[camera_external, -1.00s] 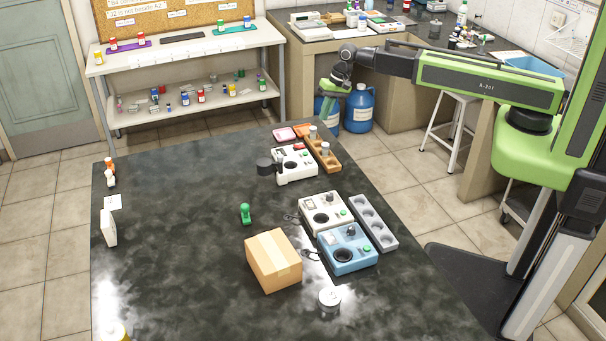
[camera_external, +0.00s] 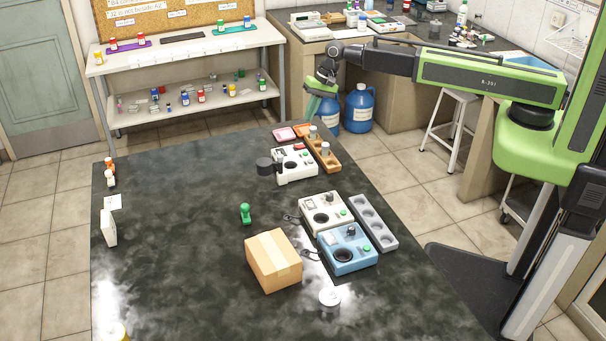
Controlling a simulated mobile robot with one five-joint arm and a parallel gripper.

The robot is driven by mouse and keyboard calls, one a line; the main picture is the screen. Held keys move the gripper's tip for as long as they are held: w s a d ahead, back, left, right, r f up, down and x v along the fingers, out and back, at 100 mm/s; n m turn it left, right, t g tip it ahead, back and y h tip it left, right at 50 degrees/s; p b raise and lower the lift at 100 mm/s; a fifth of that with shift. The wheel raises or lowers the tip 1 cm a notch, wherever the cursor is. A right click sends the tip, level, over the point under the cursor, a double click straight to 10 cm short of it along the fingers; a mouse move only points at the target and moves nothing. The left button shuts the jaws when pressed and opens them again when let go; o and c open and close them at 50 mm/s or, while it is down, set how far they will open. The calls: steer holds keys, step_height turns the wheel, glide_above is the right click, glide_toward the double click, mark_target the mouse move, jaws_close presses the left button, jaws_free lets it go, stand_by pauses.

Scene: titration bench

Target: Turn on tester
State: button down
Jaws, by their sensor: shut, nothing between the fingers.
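Three bench devices stand on the dark table, and I cannot tell which is the tester. The far white device (camera_external: 296,165) has a dark round part at its left, a red spot and a green button. The middle white device (camera_external: 327,214) has a dark round well, a knob and a green button. The blue device (camera_external: 346,252) in front of it has a similar well, knob and green button. My gripper (camera_external: 312,112) points down above the table's far end, behind and above the far white device, apart from it. It is shut and empty; its fingertips are small here.
A wooden rack (camera_external: 324,152) with small vials stands right of the far device. A grey tray (camera_external: 373,222) lies right of the nearer devices. A cardboard box (camera_external: 272,261), a green stamp-like object (camera_external: 245,213) and a white lid (camera_external: 330,297) are nearby. The table's left half is mostly clear.

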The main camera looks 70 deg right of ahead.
mark_target(297, 146)
steer(key=b+x, duration=0.8)
steer(key=x, duration=0.3)
steer(key=shift+s+d+b, duration=0.1)
steer(key=shift+b, duration=0.25)
steer(key=shift+r, duration=0.1)
